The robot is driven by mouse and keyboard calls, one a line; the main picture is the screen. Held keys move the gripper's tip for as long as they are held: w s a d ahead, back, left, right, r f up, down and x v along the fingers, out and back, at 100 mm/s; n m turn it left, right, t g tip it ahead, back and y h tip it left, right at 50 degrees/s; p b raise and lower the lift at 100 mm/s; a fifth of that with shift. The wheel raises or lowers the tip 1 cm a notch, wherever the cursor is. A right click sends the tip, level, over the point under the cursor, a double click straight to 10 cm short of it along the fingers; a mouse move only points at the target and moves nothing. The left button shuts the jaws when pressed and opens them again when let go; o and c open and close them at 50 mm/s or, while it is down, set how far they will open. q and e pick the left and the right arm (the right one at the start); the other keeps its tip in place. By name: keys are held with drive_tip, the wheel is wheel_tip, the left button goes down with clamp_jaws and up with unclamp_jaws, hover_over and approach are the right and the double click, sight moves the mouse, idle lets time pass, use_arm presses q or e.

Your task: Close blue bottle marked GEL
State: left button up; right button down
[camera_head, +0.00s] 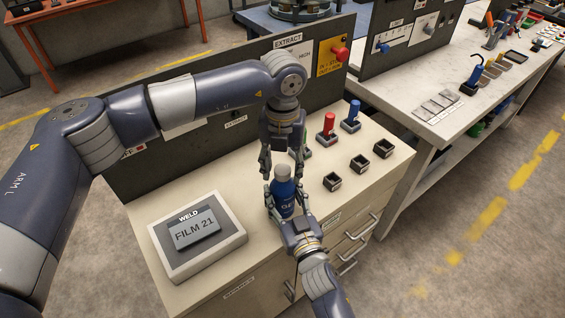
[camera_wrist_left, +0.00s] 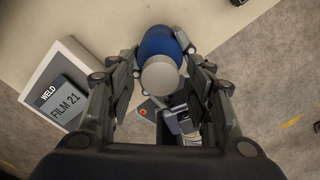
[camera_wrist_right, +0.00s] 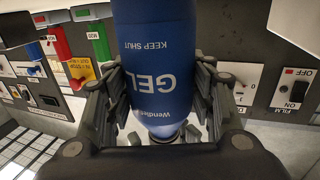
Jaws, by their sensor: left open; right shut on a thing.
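The blue bottle marked GEL (camera_head: 284,200) stands near the front edge of the bench with a whitish cap (camera_head: 282,171) on its top. My right gripper (camera_head: 285,213) is shut around the bottle's body from the front; the right wrist view shows the blue label (camera_wrist_right: 157,75) upside down between its fingers. My left gripper (camera_head: 272,170) is above the bottle, pointing down, with its fingers open on either side of the cap. In the left wrist view the cap (camera_wrist_left: 160,75) lies between the open fingers. I cannot tell how tightly the cap sits.
A display box reading FILM 21 (camera_head: 195,234) is to the left on the bench. Red (camera_head: 328,125) and blue (camera_head: 352,113) handled items stand behind right, with small dark square holders (camera_head: 359,163) before them. An upright panel (camera_head: 190,140) borders the back.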

use_arm(q)
drive_tip(key=c, duration=1.1)
drive_tip(key=shift+c, duration=0.2)
drive_tip(key=m, duration=1)
drive_tip(key=shift+m, duration=0.3)
drive_tip(key=m, duration=0.4)
drive_tip(key=o, duration=1.3)
drive_tip(key=shift+c, duration=0.2)
